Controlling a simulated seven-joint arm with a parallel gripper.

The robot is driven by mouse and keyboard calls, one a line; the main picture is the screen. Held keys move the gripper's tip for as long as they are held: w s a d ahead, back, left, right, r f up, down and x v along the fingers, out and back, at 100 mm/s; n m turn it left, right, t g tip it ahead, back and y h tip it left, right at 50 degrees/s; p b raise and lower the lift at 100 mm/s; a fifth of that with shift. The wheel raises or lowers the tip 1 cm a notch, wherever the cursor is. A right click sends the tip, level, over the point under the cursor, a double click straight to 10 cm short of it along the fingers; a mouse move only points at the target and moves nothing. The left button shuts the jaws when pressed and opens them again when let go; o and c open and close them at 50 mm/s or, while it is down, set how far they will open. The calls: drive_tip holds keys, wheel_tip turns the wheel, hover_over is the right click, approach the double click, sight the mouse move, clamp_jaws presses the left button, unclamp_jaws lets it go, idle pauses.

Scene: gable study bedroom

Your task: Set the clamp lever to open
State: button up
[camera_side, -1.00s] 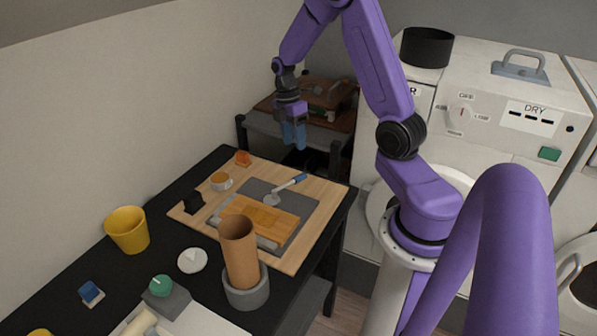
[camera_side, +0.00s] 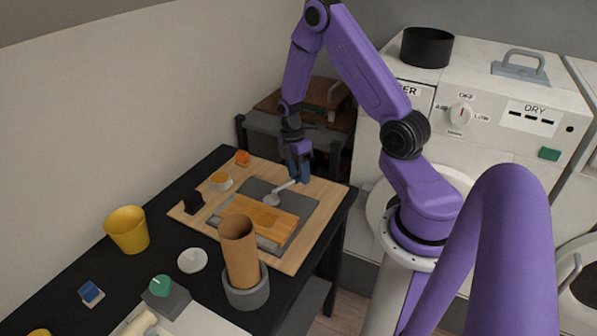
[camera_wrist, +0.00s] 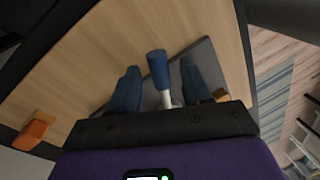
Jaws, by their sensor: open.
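The clamp lever is a light rod with a blue grip, mounted on a grey plate (camera_side: 312,205) on a wooden board. In the side view its pale rod (camera_side: 286,186) shows, and the blue grip is hidden behind or between my fingers. My gripper (camera_side: 299,176) is low over that end of the lever, pointing down. In the wrist view the blue grip (camera_wrist: 157,68) lies between the two blue fingers of my gripper (camera_wrist: 160,88), with a gap on each side. The fingers are open. A flat wooden piece (camera_side: 262,217) lies beside the lever on the plate.
A brown tube (camera_side: 239,255) stands at the front in a grey holder. A yellow cup (camera_side: 127,230) stands at left.

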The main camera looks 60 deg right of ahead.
clamp_jaws()
drive_tip(key=shift+s, duration=0.1)
drive_tip(key=shift+s+a+m, duration=0.25)
drive_tip(key=shift+s+m, duration=0.3)
drive_tip(key=shift+m, duration=0.15)
drive_tip(key=shift+s+a+m, duration=0.2)
drive_tip(key=shift+s+m, duration=0.3)
drive_tip(key=shift+m, duration=0.2)
drive_tip(key=s+m, duration=0.1)
drive_tip(key=a+m, duration=0.1)
drive_tip(key=m, duration=0.1)
drive_tip(key=s+a+m+y, duration=0.1)
drive_tip(key=shift+s+a+t, duration=0.2)
drive_tip(key=shift+s+t, duration=0.1)
drive_tip(key=shift+t, duration=0.1)
drive_tip(key=shift+s+a+m+t, duration=0.2)
drive_tip(key=shift+s+a+m, duration=0.2)
drive_tip(key=shift+a+m, duration=0.55)
drive_tip(key=shift+s+a+m+t, duration=0.2)
drive_tip(key=shift+s+a+m, duration=0.3)
drive_tip(key=shift+m, duration=0.75)
drive_tip(key=shift+a+m, duration=1.05)
drive_tip(key=shift+m, duration=0.15)
drive_tip(key=shift+a+y, duration=0.1)
drive_tip(key=shift+y, duration=0.2)
unclamp_jaws()
